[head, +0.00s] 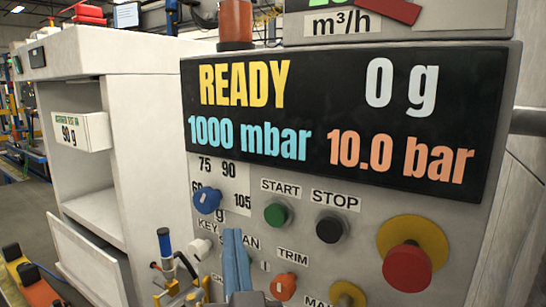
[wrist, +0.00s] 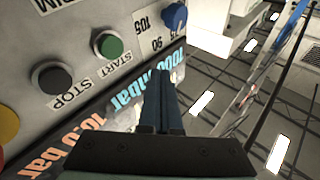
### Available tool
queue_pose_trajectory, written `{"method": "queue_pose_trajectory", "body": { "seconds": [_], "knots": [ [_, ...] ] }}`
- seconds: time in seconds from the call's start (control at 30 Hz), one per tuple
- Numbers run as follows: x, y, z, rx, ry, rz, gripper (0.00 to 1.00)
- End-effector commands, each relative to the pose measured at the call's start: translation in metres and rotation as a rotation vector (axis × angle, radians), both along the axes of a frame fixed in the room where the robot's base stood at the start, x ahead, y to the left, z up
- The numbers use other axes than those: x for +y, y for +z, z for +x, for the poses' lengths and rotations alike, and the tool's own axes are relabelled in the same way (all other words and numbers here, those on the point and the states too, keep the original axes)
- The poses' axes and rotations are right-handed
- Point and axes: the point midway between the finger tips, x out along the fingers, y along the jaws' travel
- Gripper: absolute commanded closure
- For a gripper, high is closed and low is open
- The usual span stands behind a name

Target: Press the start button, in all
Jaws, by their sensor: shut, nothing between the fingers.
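The green START button (head: 277,213) sits on the grey control panel (head: 330,265), left of the black STOP button (head: 330,228). In the wrist view the green button (wrist: 109,45) and the black button (wrist: 54,80) show at upper left, with their labels. My gripper (head: 236,240) is shut and empty, its blue fingers pointing up, below and left of the green button in the head view. In the wrist view my fingers (wrist: 160,82) are together, right of and below the green button, and appear apart from it. The display (head: 340,120) reads READY, 0 g, 1000 mbar and 10.0 bar.
A blue selector knob (head: 207,200) is left of START. A red emergency button on a yellow base (head: 408,266) is at the right. Below are an orange TRIM knob (head: 283,286) and a white knob (head: 200,248). A white cabinet (head: 150,130) stands at left.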

Motion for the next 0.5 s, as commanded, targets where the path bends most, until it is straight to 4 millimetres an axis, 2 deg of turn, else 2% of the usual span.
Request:
{"method": "queue_pose_trajectory", "body": {
  "seconds": [0.03, 0.3, 0.5],
  "knots": [
    [0.0003, 0.0167, 0.0037, 0.037, 0.009, 0.016, 1.0],
    [0.0023, 0.0177, 0.0108, 0.202, 0.052, 0.115, 1.0],
    [0.0041, 0.0171, 0.0055, 0.323, 0.072, 0.2, 1.0]
  ]
}}
